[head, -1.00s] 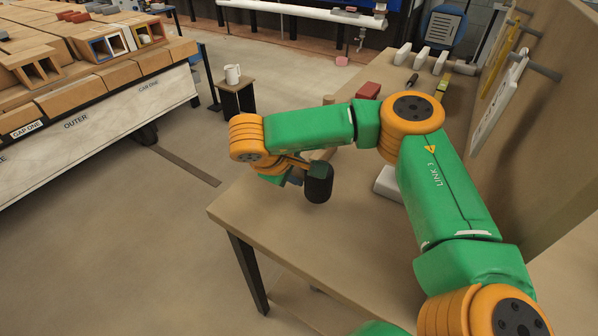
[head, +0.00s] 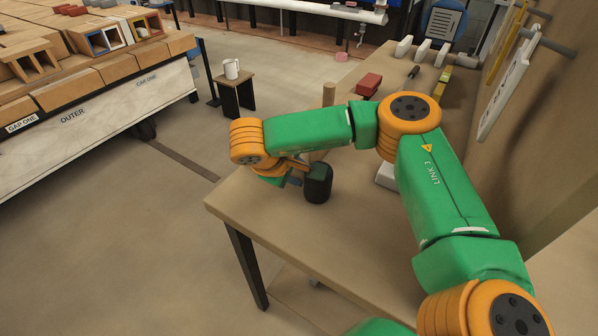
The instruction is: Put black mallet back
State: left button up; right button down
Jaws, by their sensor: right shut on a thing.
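The black mallet shows as a dark, rounded head (head: 318,186) low over the near-left part of the wooden workbench (head: 350,240). A tan handle end (head: 328,94) rises behind my green forearm, which hides the handle's middle. My right gripper (head: 300,172) is at the mallet just above its head, shut on it; the fingers are partly hidden by my wrist. Whether the head touches the bench top is hard to tell. My left gripper is out of view.
A red block (head: 369,85), white holders (head: 422,55) and a yellow-green tool (head: 441,85) are along the bench's far part. A board (head: 545,120) with hung tools stands at the right. A stool (head: 236,95) bears a white mug (head: 231,69). The near bench top is clear.

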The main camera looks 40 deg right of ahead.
jog(key=shift+f, duration=0.1)
jog(key=c, duration=0.5)
grip_release()
jog(key=shift+c, duration=0.2)
